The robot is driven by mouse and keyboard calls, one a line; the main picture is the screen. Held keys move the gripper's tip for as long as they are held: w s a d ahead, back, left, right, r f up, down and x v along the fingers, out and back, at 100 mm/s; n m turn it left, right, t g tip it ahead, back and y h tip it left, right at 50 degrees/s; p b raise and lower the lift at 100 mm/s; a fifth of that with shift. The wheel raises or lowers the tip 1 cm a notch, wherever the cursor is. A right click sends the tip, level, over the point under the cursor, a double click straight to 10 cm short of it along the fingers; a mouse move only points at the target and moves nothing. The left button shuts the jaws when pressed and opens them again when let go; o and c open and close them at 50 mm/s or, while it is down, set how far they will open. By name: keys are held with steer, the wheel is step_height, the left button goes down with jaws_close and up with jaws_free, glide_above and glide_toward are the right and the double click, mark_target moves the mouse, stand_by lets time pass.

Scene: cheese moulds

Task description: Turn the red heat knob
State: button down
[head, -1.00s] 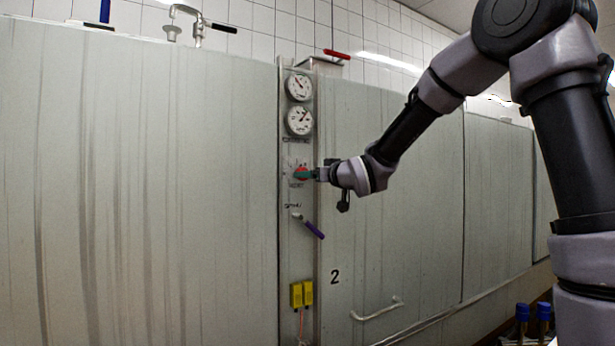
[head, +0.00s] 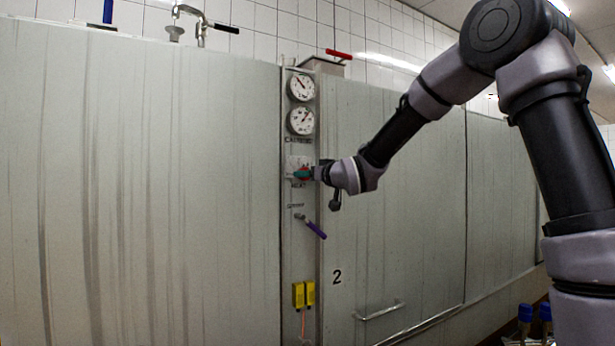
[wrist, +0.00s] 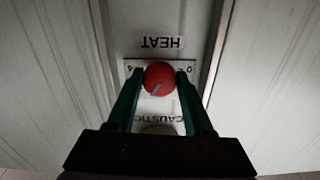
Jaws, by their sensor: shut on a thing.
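In the head view my gripper (head: 303,174) reaches the narrow panel from the right and largely hides the knob.
Two round gauges (head: 301,104) sit above the knob on the panel (head: 298,250). A purple-handled lever (head: 314,229) is just below, and yellow boxes (head: 304,294) are lower down. Large pale tank walls (head: 150,180) flank the panel. Blue-capped bottles (head: 525,313) stand at the lower right.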

stand_by(0.3)
steer(key=shift+c, duration=1.6)
jaws_free()
steer(key=v, duration=1.1)
steer(key=shift+w, duration=0.1)
